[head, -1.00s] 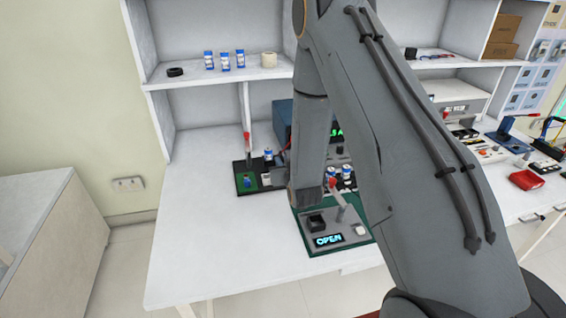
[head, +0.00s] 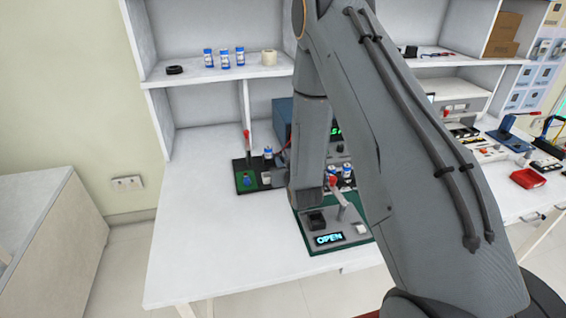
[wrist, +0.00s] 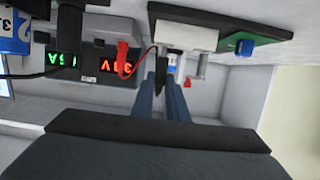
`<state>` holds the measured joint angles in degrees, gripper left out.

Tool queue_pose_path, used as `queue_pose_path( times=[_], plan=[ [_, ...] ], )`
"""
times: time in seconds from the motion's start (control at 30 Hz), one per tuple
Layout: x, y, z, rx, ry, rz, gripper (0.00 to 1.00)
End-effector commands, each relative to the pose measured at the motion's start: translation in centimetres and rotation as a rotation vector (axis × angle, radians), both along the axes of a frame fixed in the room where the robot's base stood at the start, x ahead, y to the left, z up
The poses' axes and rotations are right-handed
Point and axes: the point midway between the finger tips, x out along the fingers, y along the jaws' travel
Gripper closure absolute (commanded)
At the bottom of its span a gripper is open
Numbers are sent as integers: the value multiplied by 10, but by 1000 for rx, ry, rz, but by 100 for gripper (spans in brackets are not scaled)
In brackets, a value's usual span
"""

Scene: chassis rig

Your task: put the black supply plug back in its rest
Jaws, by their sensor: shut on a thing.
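In the wrist view my gripper (wrist: 161,88) is shut on a slim black plug (wrist: 161,67), which sticks out between the two blue-grey fingers. The plug's tip is close to a pale fixture (wrist: 186,35) with a green board beside it. I cannot tell whether they touch. The supply (wrist: 93,66) shows lit red and green digits to the left, and a red plug (wrist: 124,47) with a red lead sits near it. In the head view my arm hides the gripper and the plug. I cannot make out the plug's rest for certain.
In the head view a green board with an OPEN display (head: 328,239) stands at the bench front. A dark tray with a red-handled lever (head: 247,140) stands behind it to the left. The left bench top (head: 200,225) is clear. A shelf (head: 215,76) overhangs the back.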

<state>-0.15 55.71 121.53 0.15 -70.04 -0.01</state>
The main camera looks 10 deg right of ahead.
Motion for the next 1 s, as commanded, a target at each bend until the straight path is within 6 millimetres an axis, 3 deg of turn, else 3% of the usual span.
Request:
queue_pose_path(
  times=[1.0],
  plan=[
    [0, 0, -24, 0, 0, 0, 100]
  ],
)
